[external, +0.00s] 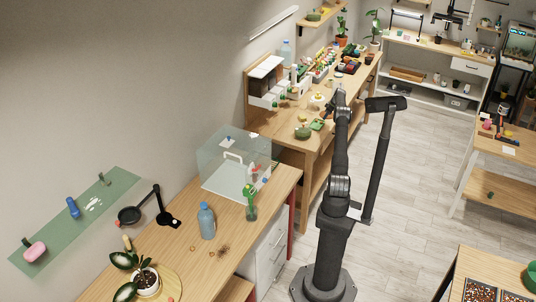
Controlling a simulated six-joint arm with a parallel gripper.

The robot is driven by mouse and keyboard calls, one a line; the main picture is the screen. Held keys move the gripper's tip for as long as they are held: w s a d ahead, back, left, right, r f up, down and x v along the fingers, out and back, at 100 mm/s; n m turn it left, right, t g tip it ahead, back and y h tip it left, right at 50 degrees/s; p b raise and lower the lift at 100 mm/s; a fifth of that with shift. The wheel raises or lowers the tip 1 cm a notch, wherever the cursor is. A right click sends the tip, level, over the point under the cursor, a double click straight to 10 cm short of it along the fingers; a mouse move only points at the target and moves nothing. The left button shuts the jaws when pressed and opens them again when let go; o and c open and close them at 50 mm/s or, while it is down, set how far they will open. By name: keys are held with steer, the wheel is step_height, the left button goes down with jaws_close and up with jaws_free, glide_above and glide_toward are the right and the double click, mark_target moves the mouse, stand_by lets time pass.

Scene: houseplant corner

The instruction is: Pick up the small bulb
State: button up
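I cannot make out the small bulb with certainty; objects on the long wooden bench (292,146) are too small in this view. Several small items stand there, among them a green pot (303,132) and small yellow and green pieces. My dark arm stands upright in front of the bench's right side, its upper part overlapping the bench. My gripper is not clearly distinguishable at the arm's far end by the bench, and I cannot see its fingers or anything held in them.
The nearer wooden table (176,262) holds a clear box (232,160), a blue bottle (207,222), a green bottle (251,205), a black lamp (165,210) and a potted plant (148,280). A shelf unit with bottles stands at the bench's back.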

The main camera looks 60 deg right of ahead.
mark_target(323, 122)
steer(key=x, duration=0.5)
steer(key=shift+w+a, duration=0.1)
jaws_close()
